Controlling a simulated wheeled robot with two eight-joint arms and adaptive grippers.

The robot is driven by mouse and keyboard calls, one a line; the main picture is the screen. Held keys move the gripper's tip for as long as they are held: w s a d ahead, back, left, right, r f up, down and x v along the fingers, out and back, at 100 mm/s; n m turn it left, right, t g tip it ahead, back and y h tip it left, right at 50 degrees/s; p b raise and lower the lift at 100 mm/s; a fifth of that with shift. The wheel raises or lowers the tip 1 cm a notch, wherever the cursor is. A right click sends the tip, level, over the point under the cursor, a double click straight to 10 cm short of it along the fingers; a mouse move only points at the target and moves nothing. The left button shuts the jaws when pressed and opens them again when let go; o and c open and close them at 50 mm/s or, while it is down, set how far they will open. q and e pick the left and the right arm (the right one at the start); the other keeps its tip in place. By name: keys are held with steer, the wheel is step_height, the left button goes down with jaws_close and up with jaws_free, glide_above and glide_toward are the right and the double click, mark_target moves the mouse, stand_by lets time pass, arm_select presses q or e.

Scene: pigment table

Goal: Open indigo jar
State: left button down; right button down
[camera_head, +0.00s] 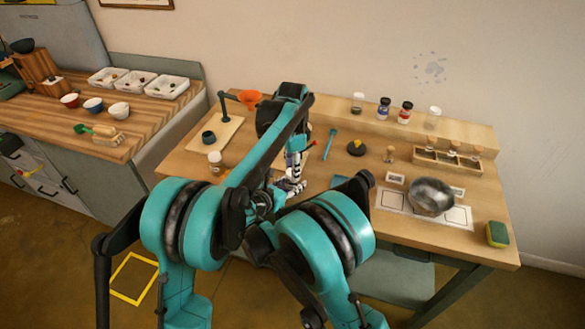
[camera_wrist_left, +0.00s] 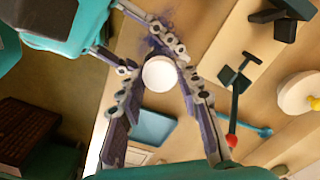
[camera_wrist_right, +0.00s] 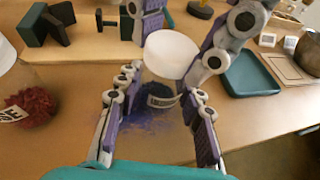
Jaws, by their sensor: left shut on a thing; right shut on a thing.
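The indigo jar (camera_wrist_right: 160,99), with a pale label and dark blue contents, shows in the right wrist view between the fingers of my right gripper (camera_wrist_right: 158,92), which is shut on it. Its round white lid (camera_wrist_right: 171,54) sits above it, between the fingers of my left gripper (camera_wrist_left: 158,70), which is shut on it. The lid also shows from above in the left wrist view (camera_wrist_left: 159,77). I cannot tell whether lid and jar still touch. In the head view my arms hide the jar.
A blue tray (camera_wrist_right: 250,75) lies close by. Purple-blue smudges (camera_wrist_right: 140,127) mark the table. A funnel stand (camera_head: 250,98) and a white-lidded jar (camera_head: 216,162) stand left; a metal bowl (camera_head: 432,197) and sponge (camera_head: 497,234) are right. Several jars line the back shelf.

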arm_select(q)
steer(key=n, duration=0.4)
steer(key=shift+n, duration=0.4)
steer(key=n, duration=0.4)
steer(key=shift+n, duration=0.4)
steer(key=n, duration=0.4)
steer(key=shift+n, duration=0.3)
steer(key=n, duration=0.4)
steer(key=shift+n, duration=0.3)
steer(key=n, duration=0.4)
steer(key=shift+n, duration=0.3)
steer(key=n, duration=0.4)
steer(key=shift+r+n, duration=0.1)
steer(key=shift+n, duration=0.3)
steer(key=n, duration=0.9)
